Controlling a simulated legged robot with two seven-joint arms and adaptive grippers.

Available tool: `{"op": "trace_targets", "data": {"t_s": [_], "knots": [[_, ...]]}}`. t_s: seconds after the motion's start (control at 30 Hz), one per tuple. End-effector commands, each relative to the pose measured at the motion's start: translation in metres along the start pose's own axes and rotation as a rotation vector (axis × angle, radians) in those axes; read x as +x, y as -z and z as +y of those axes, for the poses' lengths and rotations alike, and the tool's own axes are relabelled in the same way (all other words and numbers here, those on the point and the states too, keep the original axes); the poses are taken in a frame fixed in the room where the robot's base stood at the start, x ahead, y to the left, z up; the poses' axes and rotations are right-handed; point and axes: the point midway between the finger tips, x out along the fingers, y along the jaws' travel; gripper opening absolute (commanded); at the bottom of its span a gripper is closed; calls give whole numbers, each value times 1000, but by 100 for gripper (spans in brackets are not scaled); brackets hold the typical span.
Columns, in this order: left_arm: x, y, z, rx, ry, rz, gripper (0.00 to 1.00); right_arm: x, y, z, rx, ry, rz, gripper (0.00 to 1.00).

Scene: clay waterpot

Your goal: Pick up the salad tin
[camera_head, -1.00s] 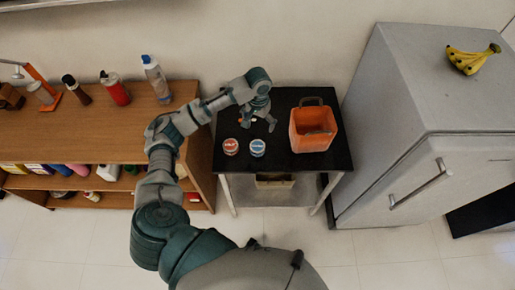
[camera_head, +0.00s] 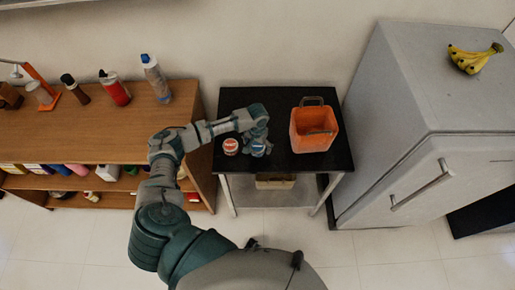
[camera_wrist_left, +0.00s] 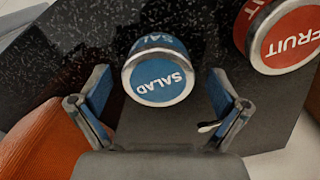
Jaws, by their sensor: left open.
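The salad tin (camera_wrist_left: 158,78) is a blue can with a silver rim and the word SALAD on its lid. It stands upright on the black table (camera_head: 290,165). My left gripper (camera_wrist_left: 162,112) is open, with its fingers on either side below the tin in the left wrist view; whether they touch it cannot be told. In the head view the tin (camera_head: 258,150) shows partly behind my left gripper (camera_head: 257,143). The red fruit tin (camera_wrist_left: 283,36) stands close beside it, and it also shows in the head view (camera_head: 230,147). My right gripper is not in view.
An orange basket (camera_head: 313,130) with a handle stands right of the tins on the same table. A wooden shelf (camera_head: 130,125) with bottles is at the left. A grey fridge (camera_head: 430,90) with bananas (camera_head: 474,58) on top stands at the right.

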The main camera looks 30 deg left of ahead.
Motion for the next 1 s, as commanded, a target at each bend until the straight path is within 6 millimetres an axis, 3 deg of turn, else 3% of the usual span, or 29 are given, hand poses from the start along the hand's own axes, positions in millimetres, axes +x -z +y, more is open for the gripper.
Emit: {"op": "trace_targets", "data": {"t_s": [0.3, 0.37, 0.6, 1.0], "knots": [[9, 0, 1, 1, 1, 1, 99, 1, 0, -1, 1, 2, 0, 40], [8, 0, 1, 1, 1, 1, 87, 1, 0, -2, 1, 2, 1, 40], [9, 0, 1, 1, 0, 1, 27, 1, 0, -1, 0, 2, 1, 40], [3, 0, 0, 1, -1, 2, 27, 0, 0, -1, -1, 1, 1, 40]]}}
